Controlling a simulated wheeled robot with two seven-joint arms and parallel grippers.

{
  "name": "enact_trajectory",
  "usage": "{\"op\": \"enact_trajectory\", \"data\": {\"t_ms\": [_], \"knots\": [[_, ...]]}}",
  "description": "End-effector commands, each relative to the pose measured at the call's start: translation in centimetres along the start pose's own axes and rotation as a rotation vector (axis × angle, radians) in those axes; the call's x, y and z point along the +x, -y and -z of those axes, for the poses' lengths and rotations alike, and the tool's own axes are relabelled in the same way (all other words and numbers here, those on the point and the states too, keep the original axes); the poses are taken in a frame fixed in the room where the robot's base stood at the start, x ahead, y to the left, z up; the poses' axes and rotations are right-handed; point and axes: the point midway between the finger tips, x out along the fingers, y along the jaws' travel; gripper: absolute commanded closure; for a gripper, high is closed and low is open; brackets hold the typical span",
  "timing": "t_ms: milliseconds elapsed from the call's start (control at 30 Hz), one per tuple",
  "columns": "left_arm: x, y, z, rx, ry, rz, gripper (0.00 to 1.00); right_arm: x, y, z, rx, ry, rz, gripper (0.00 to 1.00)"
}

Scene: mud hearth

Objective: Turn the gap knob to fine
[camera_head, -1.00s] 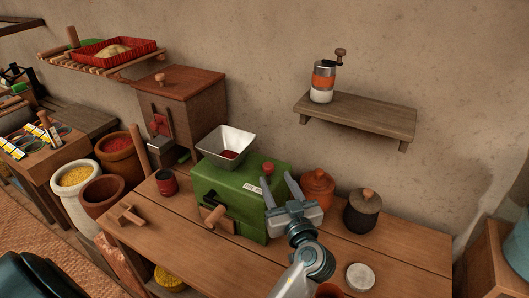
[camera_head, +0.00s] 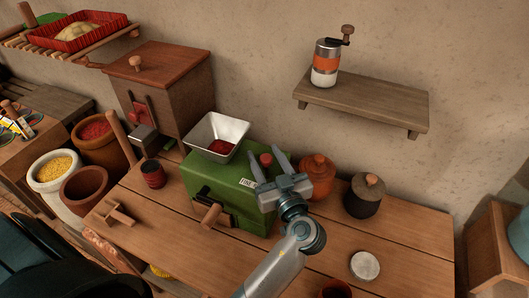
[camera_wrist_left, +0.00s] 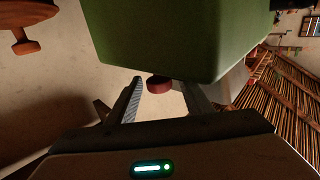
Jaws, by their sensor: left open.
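The green mill box (camera_head: 210,185) stands on the wooden table with a metal hopper (camera_head: 218,134) on top. A small red knob (camera_head: 266,160) sits on the box's top at its right, near a white label (camera_head: 247,183) that seems to read "FINE". My left gripper (camera_head: 269,158) is open, its fingertips on either side of the knob in the head view. In the left wrist view the knob (camera_wrist_left: 158,84) shows between the open fingers (camera_wrist_left: 163,84), by the green box. I cannot tell whether the fingers touch it. My right gripper is out of view.
An orange lidded jar (camera_head: 318,178) and a dark lidded jar (camera_head: 366,197) stand to the right. A red cup (camera_head: 153,174) is at left. A shelf (camera_head: 365,103) with a hand grinder hangs above.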

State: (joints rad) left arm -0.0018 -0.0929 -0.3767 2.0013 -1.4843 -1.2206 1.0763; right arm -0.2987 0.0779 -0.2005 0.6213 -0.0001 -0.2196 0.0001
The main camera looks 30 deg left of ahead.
Motion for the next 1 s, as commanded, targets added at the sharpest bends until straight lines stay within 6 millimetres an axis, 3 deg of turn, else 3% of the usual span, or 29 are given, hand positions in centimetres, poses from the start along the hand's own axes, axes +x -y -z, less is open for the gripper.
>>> {"op": "enact_trajectory", "data": {"t_ms": [167,333,667,1000], "knots": [[0.0,-0.01,0.0,0.0,0.0,0.0,0.56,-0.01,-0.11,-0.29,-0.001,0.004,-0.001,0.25],[0.01,-0.01,0.01,0.0,0.0,0.0,0.95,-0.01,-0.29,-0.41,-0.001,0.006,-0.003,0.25],[0.02,0.03,-0.05,0.001,-0.001,-0.02,0.95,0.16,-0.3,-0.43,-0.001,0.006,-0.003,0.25],[0.06,0.17,-0.04,0.0,-0.004,-0.169,0.95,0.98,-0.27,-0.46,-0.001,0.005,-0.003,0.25]]}}
